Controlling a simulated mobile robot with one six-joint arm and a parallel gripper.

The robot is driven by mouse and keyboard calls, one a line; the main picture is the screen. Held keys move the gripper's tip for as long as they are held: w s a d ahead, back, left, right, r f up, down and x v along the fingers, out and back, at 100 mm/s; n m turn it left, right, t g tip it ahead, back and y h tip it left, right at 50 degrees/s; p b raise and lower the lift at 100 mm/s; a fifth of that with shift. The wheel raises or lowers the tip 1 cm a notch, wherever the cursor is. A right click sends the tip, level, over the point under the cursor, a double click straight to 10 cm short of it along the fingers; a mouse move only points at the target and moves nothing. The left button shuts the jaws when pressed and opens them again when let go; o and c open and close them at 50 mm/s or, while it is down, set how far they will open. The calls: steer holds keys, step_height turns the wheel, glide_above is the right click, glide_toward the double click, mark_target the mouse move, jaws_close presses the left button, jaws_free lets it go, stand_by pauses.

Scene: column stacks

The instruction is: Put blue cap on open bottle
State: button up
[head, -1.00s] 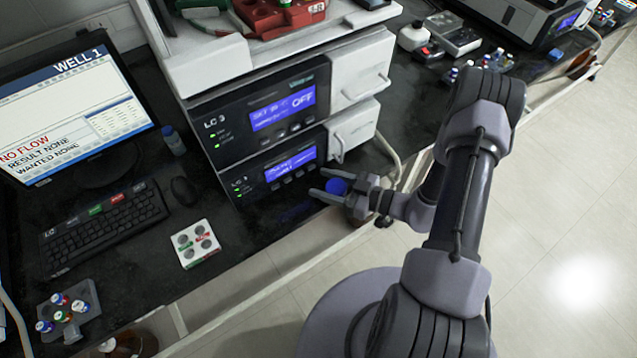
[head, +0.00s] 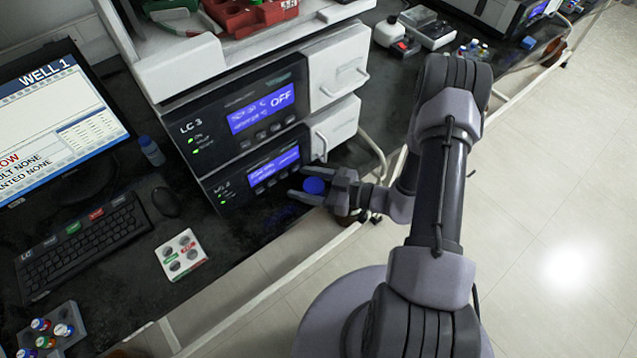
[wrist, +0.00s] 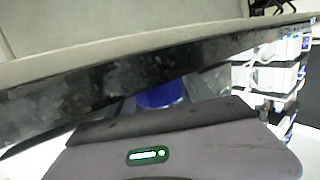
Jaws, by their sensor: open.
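The blue cap (head: 314,185) is between the two fingers of my gripper (head: 298,181), near the palm, in front of the lower LC unit at the counter's front edge. The fingers are apart, with one on each side of the cap. I cannot tell whether the cap rests on something below. In the wrist view the blue cap (wrist: 162,94) shows just beyond the gripper body, partly hidden by it. A small bottle (head: 151,151) stands beside the monitor. I cannot make out which bottle is open.
The stacked LC units (head: 250,130) stand right behind my gripper. A white block with round wells (head: 181,255), a keyboard (head: 85,240) and a mouse (head: 165,202) are to the left. A rack of capped vials (head: 50,335) is at lower left. Dark counter is clear between the block and the LC units.

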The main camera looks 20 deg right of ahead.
steer(key=p+v, duration=0.3)
steer(key=v, duration=0.8)
steer(key=s+a+r+m+g+h, duration=0.1)
steer(key=s+a+r+m+h, duration=0.2)
steer(key=r, duration=0.7)
steer(key=s+a+r+m+g+h, duration=0.2)
steer(key=s+a+r+m+h, duration=0.2)
steer(key=r, duration=0.6)
steer(key=s+a+r+m+g+h, duration=0.1)
steer(key=s+a+r+m+h, duration=0.2)
steer(key=r+m, duration=0.4)
step_height(320, 180, up, 4)
steer(key=shift+s+a+r+g, duration=0.1)
steer(key=shift+s+a+g, duration=0.2)
steer(key=shift+s+a, duration=0.4)
